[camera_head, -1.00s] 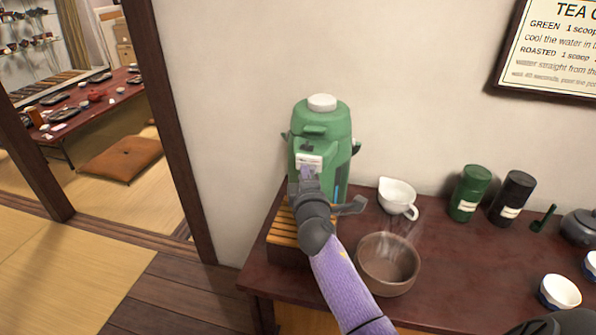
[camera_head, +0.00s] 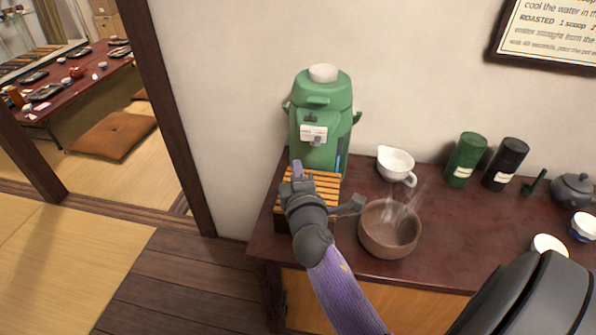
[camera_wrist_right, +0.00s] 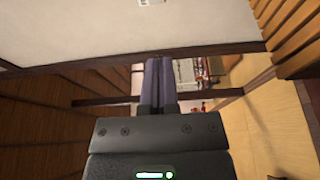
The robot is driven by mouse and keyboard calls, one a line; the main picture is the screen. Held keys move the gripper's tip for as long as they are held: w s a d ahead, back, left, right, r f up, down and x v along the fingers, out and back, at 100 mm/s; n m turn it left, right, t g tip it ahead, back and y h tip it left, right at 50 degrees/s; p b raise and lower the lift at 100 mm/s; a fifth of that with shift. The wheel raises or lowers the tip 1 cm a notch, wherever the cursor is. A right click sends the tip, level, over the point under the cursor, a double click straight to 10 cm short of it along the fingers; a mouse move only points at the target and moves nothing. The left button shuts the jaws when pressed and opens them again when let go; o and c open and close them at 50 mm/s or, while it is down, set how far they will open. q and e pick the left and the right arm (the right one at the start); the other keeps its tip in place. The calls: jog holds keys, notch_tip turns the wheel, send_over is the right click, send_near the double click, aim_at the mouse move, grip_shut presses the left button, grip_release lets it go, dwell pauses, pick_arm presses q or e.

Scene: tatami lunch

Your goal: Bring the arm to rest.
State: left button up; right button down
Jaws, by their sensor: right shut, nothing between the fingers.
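My right gripper (camera_head: 298,172) has purple fingers and is shut and empty. In the head view it is over the slatted wooden stand, below the spout area of the green hot-water dispenser (camera_head: 322,98) and apart from its white front panel. In the right wrist view, the two purple fingers (camera_wrist_right: 158,82) lie side by side. My left gripper is not in view.
A steaming brown bowl (camera_head: 388,230) sits on the dark red counter (camera_head: 450,225), close to my right wrist. A white spouted cup (camera_head: 395,163), green canister (camera_head: 465,160), black canister (camera_head: 506,164) and grey teapot (camera_head: 574,190) stand further right. The wall is behind.

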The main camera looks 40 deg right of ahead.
jog(key=shift+s+a, duration=0.3)
jog(key=shift+s, duration=0.25)
